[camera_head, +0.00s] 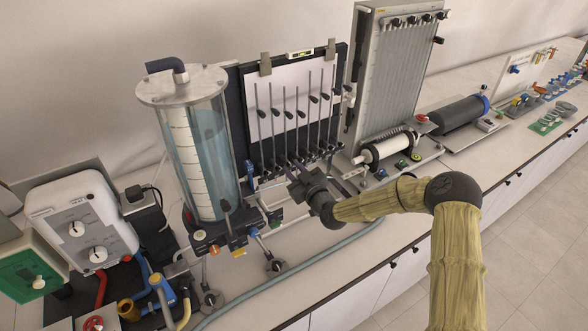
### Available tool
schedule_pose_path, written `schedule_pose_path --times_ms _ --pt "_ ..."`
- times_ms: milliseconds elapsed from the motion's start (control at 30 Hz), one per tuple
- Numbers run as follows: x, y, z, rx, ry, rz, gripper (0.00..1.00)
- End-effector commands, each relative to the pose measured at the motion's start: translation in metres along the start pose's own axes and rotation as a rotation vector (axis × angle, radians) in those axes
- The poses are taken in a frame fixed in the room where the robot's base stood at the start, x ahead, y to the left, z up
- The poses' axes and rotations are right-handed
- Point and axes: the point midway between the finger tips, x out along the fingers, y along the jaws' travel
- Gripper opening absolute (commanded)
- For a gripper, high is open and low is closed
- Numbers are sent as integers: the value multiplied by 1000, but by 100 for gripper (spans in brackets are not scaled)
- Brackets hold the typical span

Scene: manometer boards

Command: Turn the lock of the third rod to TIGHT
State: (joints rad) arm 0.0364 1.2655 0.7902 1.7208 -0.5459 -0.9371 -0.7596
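A dark upright board (240,92) with a white sheet stands at the back of the bench and carries several thin vertical rods. Each rod has a black knob partway up, and a row of small black locks runs along the foot. Counting from the left, the third rod (285,100) stands left of the board's middle. My gripper (295,172) is just in front of the lower row of locks, near the third and fourth rods. It partly hides the locks there. Its fingers are too small to show whether they are open or touching a lock. No TIGHT marking is readable.
A tall water cylinder (213,150) stands close left of the board, with valves and feet below it. A grey multi-tube panel (398,80) and a white roller (385,149) are to the right. A grey hose (300,270) runs along the bench front.

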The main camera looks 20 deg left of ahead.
Motion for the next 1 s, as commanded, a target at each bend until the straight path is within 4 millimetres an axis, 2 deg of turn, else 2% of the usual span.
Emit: schedule_pose_path --times_ms 67,167,200,667,1000 --pt "0 0 0 0 0 0 23" --pt "0 0 0 0 0 0 3" --pt "0 0 0 0 1 0 0" --pt "0 -1 2 59 2 0 0" --pt "0 -1 5 275 3 1 0"
